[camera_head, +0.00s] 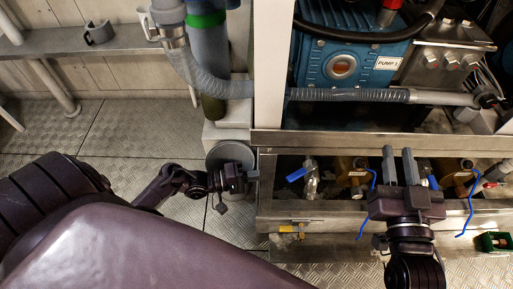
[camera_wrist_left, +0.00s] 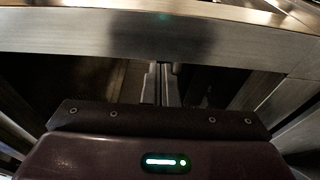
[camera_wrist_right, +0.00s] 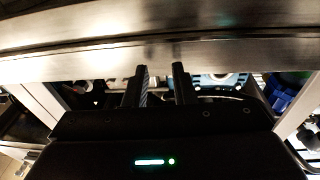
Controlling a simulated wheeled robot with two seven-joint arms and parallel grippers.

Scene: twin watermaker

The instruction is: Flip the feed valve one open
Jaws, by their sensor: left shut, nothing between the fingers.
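A valve with a blue lever (camera_head: 298,174) on a metal body (camera_head: 311,184) sits at the left of the steel-framed bay, low in the head view. No readable label shows whether it is feed valve one. My left gripper (camera_head: 252,173) is shut and empty, just left of the bay's left edge and apart from the lever. Its closed fingers show in the left wrist view (camera_wrist_left: 162,84), below a steel beam. My right gripper (camera_head: 399,166) is open over the bay's middle, right of the blue lever. Its fingers also show apart in the right wrist view (camera_wrist_right: 161,85), facing a steel beam.
Brass-coloured fittings with small labels (camera_head: 350,172) and loose blue cables (camera_head: 367,208) lie around my right gripper. A steel beam (camera_head: 380,141) runs behind the bay, under the blue pump (camera_head: 318,65). A round grey post (camera_head: 229,157) stands behind my left gripper. The floor at left is clear.

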